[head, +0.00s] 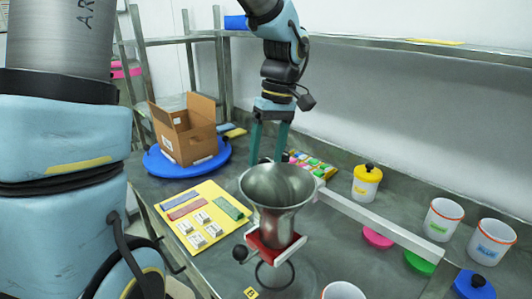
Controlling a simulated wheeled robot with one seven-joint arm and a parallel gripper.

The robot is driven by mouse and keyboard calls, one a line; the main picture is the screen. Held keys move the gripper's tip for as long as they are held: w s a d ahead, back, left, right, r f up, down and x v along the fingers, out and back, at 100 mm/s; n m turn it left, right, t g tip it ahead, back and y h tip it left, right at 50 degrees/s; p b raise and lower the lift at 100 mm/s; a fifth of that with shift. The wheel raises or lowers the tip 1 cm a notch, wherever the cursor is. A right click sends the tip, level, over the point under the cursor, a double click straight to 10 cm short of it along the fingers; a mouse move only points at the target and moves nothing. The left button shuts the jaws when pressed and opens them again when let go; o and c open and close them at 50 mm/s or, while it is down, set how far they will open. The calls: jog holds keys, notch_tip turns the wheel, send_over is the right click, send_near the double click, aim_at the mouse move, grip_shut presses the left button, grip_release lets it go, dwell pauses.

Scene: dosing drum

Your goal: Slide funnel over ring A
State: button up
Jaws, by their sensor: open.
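The metal funnel (277,190) stands upright in the middle of the head view. Its lower part sits in a red holder (268,252) with a black knob (240,254) at its left side. A dark ring (275,276) lies on the worktop just below the holder in the picture. A small yellow tag (250,293) is beside it, its letter too small to read. The funnel appears at the near side of the ring's far edge, not clearly centred on it. My gripper (267,155) points down behind the funnel, open, its teal fingers apart. The funnel rim is close to its tips.
A white rail (375,218) runs rightward from behind the funnel. A yellow board (205,215) lies left. A cardboard box (185,130) sits on a blue disc (187,160) behind.

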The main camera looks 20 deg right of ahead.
jog(key=shift+a+f, duration=0.15)
jog(key=shift+f, duration=0.4)
grip_shut()
dwell(1.1)
